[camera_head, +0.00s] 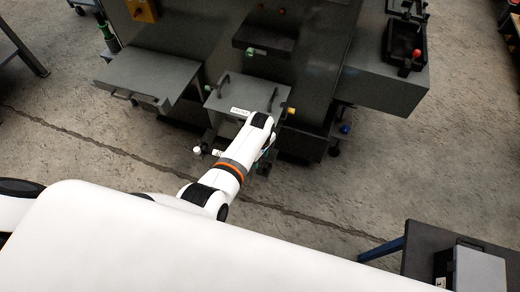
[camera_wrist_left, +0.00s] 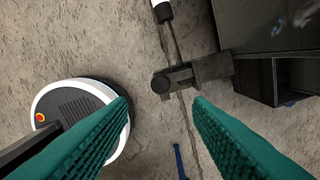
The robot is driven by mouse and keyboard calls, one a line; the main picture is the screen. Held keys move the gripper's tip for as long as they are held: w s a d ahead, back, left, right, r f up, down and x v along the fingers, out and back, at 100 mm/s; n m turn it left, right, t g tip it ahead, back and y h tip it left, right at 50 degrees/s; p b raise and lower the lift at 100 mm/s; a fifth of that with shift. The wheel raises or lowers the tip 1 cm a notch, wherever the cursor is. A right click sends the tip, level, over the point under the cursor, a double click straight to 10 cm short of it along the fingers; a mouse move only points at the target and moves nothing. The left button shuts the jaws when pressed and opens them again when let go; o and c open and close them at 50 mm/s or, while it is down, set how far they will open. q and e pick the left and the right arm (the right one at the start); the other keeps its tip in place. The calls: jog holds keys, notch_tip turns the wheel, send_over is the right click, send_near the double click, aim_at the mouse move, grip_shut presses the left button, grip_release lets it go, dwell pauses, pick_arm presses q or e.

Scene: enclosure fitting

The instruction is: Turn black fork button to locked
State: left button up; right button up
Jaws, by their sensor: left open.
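A black round-ended part on a dark bracket, which looks like the black fork button (camera_wrist_left: 173,81), shows in the left wrist view just beyond the fingertips, near the middle. Its locked or unlocked position cannot be told. My left gripper (camera_wrist_left: 160,106) is open, with its two green ribbed fingers wide apart and nothing between them. The button lies ahead of the gap, and no contact shows. In the head view my left arm reaches to the front of the grey machine (camera_head: 216,122); the fingers are mostly hidden behind the wrist. My right gripper is not in view.
A white-ended lever (camera_wrist_left: 162,12) stands close to the button; a white knob (camera_head: 197,150) shows in the head view. A grey side shelf (camera_head: 150,72) juts out left. A dark table (camera_head: 425,255) stands at lower right. The concrete floor between is clear.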

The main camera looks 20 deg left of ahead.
pick_arm(q)
jog(key=shift+r, duration=1.45)
jog(key=s+a+f+m, duration=0.2)
jog(key=s+f+m, duration=0.2)
jog(key=s+f, duration=0.6)
jog(key=s+a+f+m, duration=0.2)
jog(key=s+f+m, duration=0.2)
jog(key=s, duration=0.7)
jog(key=s+a+f+m, duration=0.2)
jog(key=s+f+m, duration=0.2)
jog(key=s, duration=0.7)
jog(key=s+a+f+m+t, duration=0.1)
jog(key=s+a+f+m, duration=0.1)
jog(key=s+f+m, duration=0.2)
jog(key=s+f, duration=0.3)
jog(key=s, duration=0.3)
jog(key=shift+s+a+m, duration=0.3)
jog(key=shift+s+a, duration=0.05)
jog(key=shift+s, duration=0.05)
